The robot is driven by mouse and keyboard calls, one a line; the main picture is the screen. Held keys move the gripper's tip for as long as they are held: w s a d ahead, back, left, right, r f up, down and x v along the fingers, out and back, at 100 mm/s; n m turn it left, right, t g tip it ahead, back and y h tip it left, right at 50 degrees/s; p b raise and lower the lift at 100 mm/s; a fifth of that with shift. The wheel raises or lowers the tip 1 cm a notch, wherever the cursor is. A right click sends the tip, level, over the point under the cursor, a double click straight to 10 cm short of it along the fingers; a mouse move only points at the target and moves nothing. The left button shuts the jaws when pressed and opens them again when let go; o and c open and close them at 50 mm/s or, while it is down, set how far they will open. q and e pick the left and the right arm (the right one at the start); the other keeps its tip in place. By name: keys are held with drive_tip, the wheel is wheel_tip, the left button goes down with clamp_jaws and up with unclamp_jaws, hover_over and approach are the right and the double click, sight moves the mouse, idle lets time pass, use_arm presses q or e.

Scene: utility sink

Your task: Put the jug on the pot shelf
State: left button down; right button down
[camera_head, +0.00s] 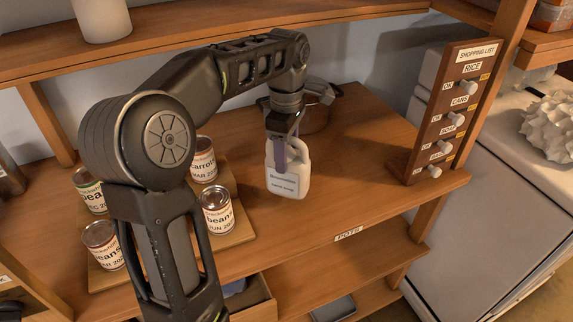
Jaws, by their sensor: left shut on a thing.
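The white jug (289,180) has a printed label and hangs upright below my left gripper (281,150). My left gripper is shut on the jug at its handle. The jug is in front of a brown pot (318,115), over the wooden shelf (375,165). I cannot tell whether its base touches the shelf. The shelf's front edge bears a "POTS" label (348,234). My right gripper is not in view.
Several cans, such as one of beans (217,210), stand on a wooden board left of the jug, partly behind my left arm. A shopping list stand (440,125) is at the right end. Shelf space right of the jug is clear. An upper shelf (200,40) runs behind.

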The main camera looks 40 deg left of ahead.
use_arm(q)
wheel_tip(320, 180, down, 3)
drive_tip(key=shift+f, duration=0.35)
drive_tip(key=c, duration=0.6)
unclamp_jaws()
